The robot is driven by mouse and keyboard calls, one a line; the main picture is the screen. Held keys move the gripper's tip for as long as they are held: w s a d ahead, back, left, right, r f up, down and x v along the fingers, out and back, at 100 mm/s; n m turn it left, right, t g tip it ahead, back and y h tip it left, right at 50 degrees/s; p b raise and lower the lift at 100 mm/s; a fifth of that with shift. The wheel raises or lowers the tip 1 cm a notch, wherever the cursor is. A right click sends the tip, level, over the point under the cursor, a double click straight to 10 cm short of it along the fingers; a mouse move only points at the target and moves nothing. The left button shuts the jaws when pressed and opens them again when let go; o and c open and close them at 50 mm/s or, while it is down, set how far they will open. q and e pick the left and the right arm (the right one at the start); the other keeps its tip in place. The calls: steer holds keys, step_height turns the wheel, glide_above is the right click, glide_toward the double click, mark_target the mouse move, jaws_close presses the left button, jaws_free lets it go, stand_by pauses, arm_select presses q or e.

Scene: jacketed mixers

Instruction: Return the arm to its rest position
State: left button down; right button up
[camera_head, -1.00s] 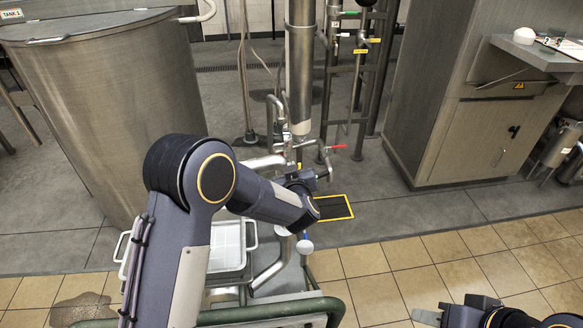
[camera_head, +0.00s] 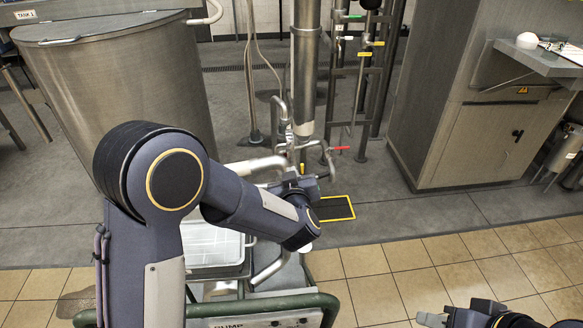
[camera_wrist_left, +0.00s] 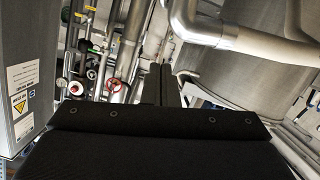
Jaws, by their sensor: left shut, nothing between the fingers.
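My left arm (camera_head: 165,180) comes in from the lower left in the head view, with its elbow high and its forearm reaching right. My left gripper is mostly hidden there behind the forearm and wrist, in front of the pipes. In the left wrist view the left gripper (camera_wrist_left: 160,72) shows two dark fingers together, with nothing between them. Its tips point toward pipes and a steel vessel.
A steel tank (camera_head: 125,95) stands behind the left arm. A white tray (camera_head: 212,245) and a green-railed pump cart (camera_head: 265,308) are close below the forearm. A vertical pipe (camera_head: 305,70) and valve rack (camera_head: 362,80) stand behind. A grey cabinet (camera_head: 460,120) is at right; the tiled floor (camera_head: 390,270) between is clear.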

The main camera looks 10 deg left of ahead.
arm_select(q)
steer(key=s+a+r+m+g+h+p, duration=0.1)
steer(key=s+a+r+g+h+p, duration=0.1)
steer(key=s+a+r+h, duration=0.3)
steer(key=s+a+r+m+g+h+p, duration=0.1)
steer(key=s+a+r+g+h, duration=0.1)
steer(key=s+r, duration=0.45)
steer(key=s+a+f+g+p, duration=0.1)
steer(key=s+a+f+g, duration=0.1)
steer(key=s, duration=0.9)
steer(key=s+a+f+m+g+p, duration=0.1)
steer(key=s+a+f+g, duration=0.1)
steer(key=s, duration=0.9)
steer(key=shift+s+a+g+y, duration=0.3)
steer(key=shift+a+g, duration=0.4)
steer(key=shift+a, duration=0.4)
